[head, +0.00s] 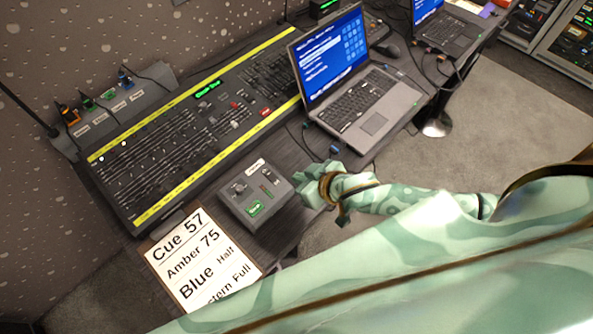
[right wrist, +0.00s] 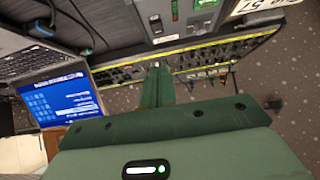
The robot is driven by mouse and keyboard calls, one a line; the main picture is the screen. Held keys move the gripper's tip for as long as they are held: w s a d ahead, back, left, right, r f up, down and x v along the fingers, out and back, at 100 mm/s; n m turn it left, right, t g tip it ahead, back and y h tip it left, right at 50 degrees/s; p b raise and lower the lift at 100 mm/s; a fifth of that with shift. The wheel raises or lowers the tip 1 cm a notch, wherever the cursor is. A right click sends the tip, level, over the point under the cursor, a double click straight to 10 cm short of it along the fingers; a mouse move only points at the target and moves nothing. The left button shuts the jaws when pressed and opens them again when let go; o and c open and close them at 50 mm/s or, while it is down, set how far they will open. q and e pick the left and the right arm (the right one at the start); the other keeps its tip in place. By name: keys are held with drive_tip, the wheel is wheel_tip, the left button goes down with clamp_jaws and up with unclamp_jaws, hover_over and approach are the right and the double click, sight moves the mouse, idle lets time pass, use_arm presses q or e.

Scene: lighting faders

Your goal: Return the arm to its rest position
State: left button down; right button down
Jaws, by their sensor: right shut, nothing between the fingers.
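My right arm, pale green with brown bands, comes in from the right in the head view. Its gripper (head: 312,190) is shut and empty, just right of a small grey fader box (head: 232,196) at the desk's front edge. I cannot tell whether it touches the box. In the right wrist view the closed green fingers (right wrist: 157,82) point toward the lighting console. My left gripper is out of view.
The long lighting console (head: 150,165) with yellow strips lies behind the box. An open laptop (head: 375,122) stands to the right, with cables near the gripper. A cue card (head: 185,262) lies at front left. Carpet (head: 500,110) is clear beyond the desk.

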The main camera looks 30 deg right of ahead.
idle(0.5)
drive_tip(key=s+d+r+n+g+h, duration=0.2)
drive_tip(key=s+d+r+n+h, duration=0.1)
drive_tip(key=s+d+r+h, duration=0.65)
drive_tip(key=s+a+f+g+y+b, duration=0.1)
drive_tip(key=s+f+g+y, duration=0.15)
drive_tip(key=f, duration=1.25)
drive_tip(key=s+a+f+g+y+b, duration=0.1)
drive_tip(key=s+a+f+y, duration=0.15)
drive_tip(key=f, duration=1.15)
drive_tip(key=s+d+f+m+g+b, duration=0.1)
drive_tip(key=s+f+m+g+b, duration=0.1)
drive_tip(key=s+f, duration=1.5)
drive_tip(key=s+m+y, duration=0.1)
drive_tip(key=s, duration=0.2)
drive_tip(key=shift+f+g, duration=0.35)
